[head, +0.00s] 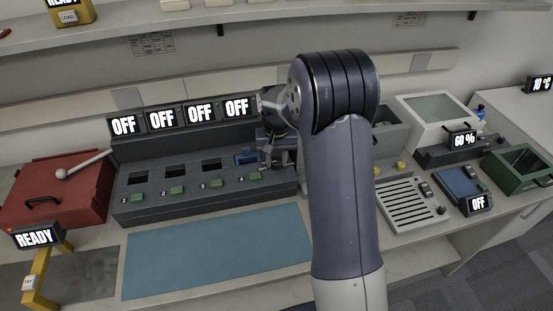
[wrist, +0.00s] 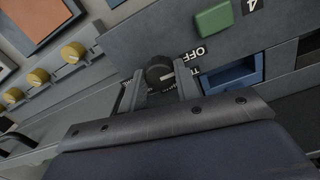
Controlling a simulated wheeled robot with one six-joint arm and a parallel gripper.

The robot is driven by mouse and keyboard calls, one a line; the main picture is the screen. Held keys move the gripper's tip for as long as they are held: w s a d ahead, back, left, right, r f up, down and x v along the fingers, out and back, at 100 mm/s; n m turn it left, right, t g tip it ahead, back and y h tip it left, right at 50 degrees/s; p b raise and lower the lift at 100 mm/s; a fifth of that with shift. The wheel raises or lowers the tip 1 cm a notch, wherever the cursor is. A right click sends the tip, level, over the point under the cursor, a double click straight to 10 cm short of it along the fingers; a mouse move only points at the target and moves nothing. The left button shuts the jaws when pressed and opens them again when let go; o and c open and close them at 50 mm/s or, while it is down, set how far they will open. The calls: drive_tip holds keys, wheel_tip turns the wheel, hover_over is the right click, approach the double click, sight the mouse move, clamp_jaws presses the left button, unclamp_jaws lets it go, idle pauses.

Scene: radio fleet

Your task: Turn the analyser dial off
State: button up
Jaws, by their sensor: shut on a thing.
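In the wrist view a round black dial (wrist: 158,71) with a pale pointer mark stands on a dark grey panel (wrist: 130,35). White "OFF" lettering is printed beside it, with more lettering below, partly covered. My gripper (wrist: 160,88) is shut on the dial, one finger on each side. I cannot tell surely which label the pointer meets. In the head view my gripper (head: 272,152) is at the right end of the dark grey bank (head: 150,212). My arm hides the dial there.
The bank has several displays reading "OFF" (head: 124,125), numbered slots and green buttons (head: 254,176). A blue block (head: 246,157) sits in slot 4. Yellow knobs (wrist: 73,52) are close by. A red case (head: 60,190) stands left; a blue mat (head: 210,250) lies clear in front.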

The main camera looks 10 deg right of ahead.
sight(276, 161)
idle(0.3)
drive_tip(key=o, duration=1)
drive_tip(key=shift+c, duration=0.2)
drive_tip(key=shift+r, duration=0.1)
wheel_tip(276, 161, up, 11)
drive_tip(key=shift+b, duration=0.4)
drive_tip(key=shift+f, duration=0.2)
wheel_tip(276, 161, down, 11)
drive_tip(key=shift+r+p, duration=0.1)
drive_tip(key=shift+p, duration=0.3)
